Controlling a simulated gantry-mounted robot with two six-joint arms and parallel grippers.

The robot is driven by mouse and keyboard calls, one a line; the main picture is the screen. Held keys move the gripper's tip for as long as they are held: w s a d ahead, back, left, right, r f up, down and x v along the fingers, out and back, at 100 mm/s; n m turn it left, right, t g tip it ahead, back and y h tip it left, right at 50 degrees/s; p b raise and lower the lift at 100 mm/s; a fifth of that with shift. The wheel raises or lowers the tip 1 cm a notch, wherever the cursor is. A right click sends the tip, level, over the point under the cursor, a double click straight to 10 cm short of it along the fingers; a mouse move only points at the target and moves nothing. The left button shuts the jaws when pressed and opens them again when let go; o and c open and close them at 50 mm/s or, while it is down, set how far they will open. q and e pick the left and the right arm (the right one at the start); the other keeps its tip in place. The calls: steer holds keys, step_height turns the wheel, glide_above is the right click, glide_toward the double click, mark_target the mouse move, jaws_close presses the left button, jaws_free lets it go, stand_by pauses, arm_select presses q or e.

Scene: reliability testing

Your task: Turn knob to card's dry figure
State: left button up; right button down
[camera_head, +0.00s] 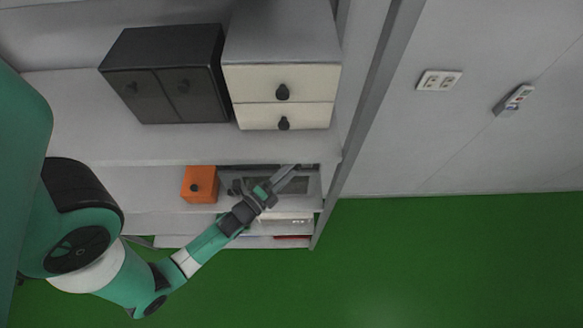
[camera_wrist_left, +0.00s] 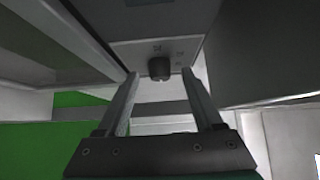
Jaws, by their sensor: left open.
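A dark round knob (camera_wrist_left: 159,68) sits on a grey panel (camera_wrist_left: 185,50) in the left wrist view, with small faint marks around it that are too small to read. My left gripper (camera_wrist_left: 160,74) is open, with one finger to each side of the knob in the picture; I cannot tell whether they touch it. In the head view the left gripper (camera_head: 286,176) reaches the front of a dark appliance (camera_head: 312,184) on the shelf, and the knob is hidden there. I cannot make out a card for sure. My right gripper is not in view.
An orange box (camera_head: 199,184) with a dark knob stands left of the appliance. A dark cabinet (camera_head: 160,75) and a white drawer unit (camera_head: 280,85) stand on the shelf above. A grey post (camera_head: 362,110) bounds the shelf on the right. Green floor (camera_head: 430,260) is clear.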

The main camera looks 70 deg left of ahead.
arm_select(q)
steer(key=shift+w+a, duration=0.35)
steer(key=shift+w, duration=0.25)
steer(key=shift+c, duration=0.2)
jaws_close()
